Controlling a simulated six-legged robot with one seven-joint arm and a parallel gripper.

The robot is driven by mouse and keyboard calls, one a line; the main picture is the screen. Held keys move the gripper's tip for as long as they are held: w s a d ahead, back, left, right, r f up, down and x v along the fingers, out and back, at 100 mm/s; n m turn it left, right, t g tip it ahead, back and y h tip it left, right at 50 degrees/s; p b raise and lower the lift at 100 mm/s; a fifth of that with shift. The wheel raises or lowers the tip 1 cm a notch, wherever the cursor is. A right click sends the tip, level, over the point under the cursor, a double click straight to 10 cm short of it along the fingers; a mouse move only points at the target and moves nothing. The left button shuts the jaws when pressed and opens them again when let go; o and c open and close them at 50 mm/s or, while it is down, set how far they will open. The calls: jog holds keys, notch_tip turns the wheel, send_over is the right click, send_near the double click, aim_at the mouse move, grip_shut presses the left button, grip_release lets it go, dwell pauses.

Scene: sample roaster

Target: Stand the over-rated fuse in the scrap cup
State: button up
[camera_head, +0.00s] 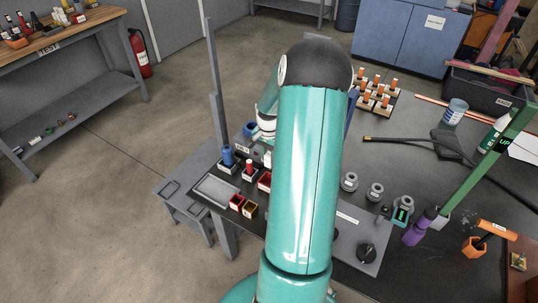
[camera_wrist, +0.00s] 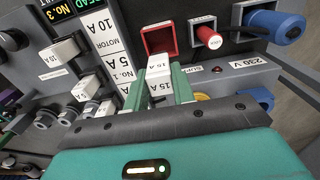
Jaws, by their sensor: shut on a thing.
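In the wrist view my gripper (camera_wrist: 160,82) is shut on a pale fuse (camera_wrist: 158,66) between its two green fingers. "10 A" reads on its upper part and "15 A" shows lower between the fingers; I cannot tell if both are on the fuse. A red open cup (camera_wrist: 160,40) is just beyond the fingertips, in line with the fuse; I cannot tell if they touch or whether it is the scrap cup. The red cup also shows in the head view (camera_head: 265,181).
A red plug (camera_wrist: 208,36) and a blue plug (camera_wrist: 272,25) stand right of the red cup. Other pale fuses (camera_wrist: 62,50) sit in the panel at left. A grey tray (camera_head: 217,191) and small red (camera_head: 237,201) and yellow (camera_head: 250,211) cups are at the bench edge.

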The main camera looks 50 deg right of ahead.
aim_at(269, 166)
jog(key=shift+f, duration=2.95)
jog(key=shift+f, duration=1.6)
jog(key=shift+f, duration=0.35)
jog(key=shift+f, duration=0.35)
jog(key=o, duration=1.1)
jog(key=shift+c, duration=0.2)
notch_tip(269, 166, up, 14)
jog(key=shift+w+f, duration=0.1)
jog(key=shift+a, duration=0.1)
